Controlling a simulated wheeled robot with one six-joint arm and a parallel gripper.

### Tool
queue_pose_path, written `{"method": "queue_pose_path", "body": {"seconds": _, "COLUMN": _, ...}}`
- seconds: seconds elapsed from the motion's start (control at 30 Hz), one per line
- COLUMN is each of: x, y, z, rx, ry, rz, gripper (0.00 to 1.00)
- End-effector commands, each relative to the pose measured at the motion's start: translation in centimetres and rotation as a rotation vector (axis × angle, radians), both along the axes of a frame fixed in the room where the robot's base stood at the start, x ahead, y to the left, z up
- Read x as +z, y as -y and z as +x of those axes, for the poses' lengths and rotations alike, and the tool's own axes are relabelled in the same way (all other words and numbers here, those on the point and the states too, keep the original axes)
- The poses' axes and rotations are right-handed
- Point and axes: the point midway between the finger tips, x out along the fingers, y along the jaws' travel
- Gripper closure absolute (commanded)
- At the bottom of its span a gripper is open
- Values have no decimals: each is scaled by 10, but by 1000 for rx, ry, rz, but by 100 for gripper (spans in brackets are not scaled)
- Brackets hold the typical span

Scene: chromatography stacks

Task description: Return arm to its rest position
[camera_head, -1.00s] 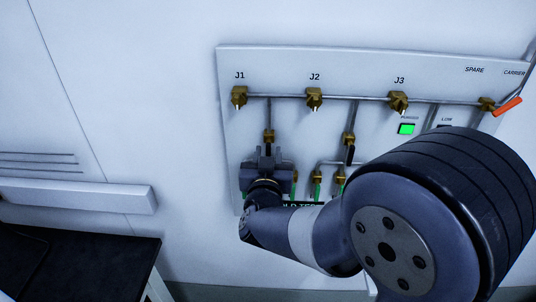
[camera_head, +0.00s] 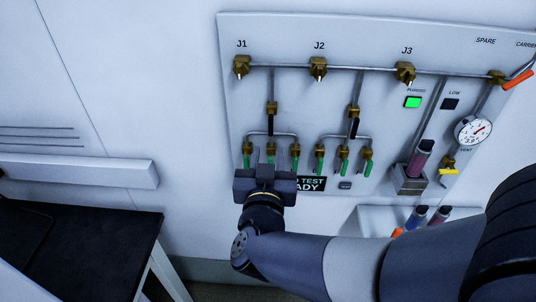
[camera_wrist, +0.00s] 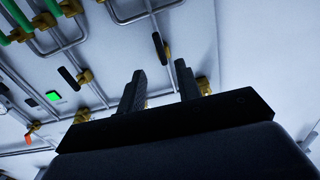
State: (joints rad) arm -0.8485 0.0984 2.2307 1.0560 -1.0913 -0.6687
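My gripper (camera_head: 266,162) is in front of the lower left part of the wall panel (camera_head: 300,32), below the J1 column, with its fingers pointing up. In the wrist view my gripper (camera_wrist: 161,80) shows two dark fingers standing apart with nothing held between them. My arm reaches in from the lower right. The gripper hides part of the panel and the left edge of the dark test label (camera_head: 312,184). I cannot tell how far the fingers are from the panel.
Green-handled valves (camera_head: 343,154) stand close beside my gripper. A black-topped table (camera_head: 85,260) stands lower left. The wall between is clear.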

Motion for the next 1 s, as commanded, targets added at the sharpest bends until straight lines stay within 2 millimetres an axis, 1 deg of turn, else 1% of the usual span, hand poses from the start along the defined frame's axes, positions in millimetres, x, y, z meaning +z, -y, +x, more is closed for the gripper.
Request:
{"method": "queue_pose_path", "body": {"seconds": 0.2, "x": 0, "y": 0, "z": 3, "rx": -1, "ry": 0, "rz": 0, "gripper": 67}}
{"method": "queue_pose_path", "body": {"seconds": 0.27, "x": 0, "y": 0, "z": 7, "rx": -1, "ry": 1, "rz": 0, "gripper": 67}}
{"method": "queue_pose_path", "body": {"seconds": 0.37, "x": 0, "y": 1, "z": 17, "rx": -4, "ry": 0, "rz": -1, "gripper": 67}}
{"method": "queue_pose_path", "body": {"seconds": 0.47, "x": 1, "y": 2, "z": 32, "rx": -5, "ry": 0, "rz": -1, "gripper": 67}}
{"method": "queue_pose_path", "body": {"seconds": 0.7, "x": 1, "y": 4, "z": 76, "rx": -6, "ry": -1, "rz": -1, "gripper": 67}}
{"method": "queue_pose_path", "body": {"seconds": 0.9, "x": 1, "y": 5, "z": 109, "rx": -3, "ry": 0, "rz": -2, "gripper": 67}}
{"method": "queue_pose_path", "body": {"seconds": 1.0, "x": 3, "y": 5, "z": 109, "rx": -1, "ry": -3, "rz": -43, "gripper": 67}}
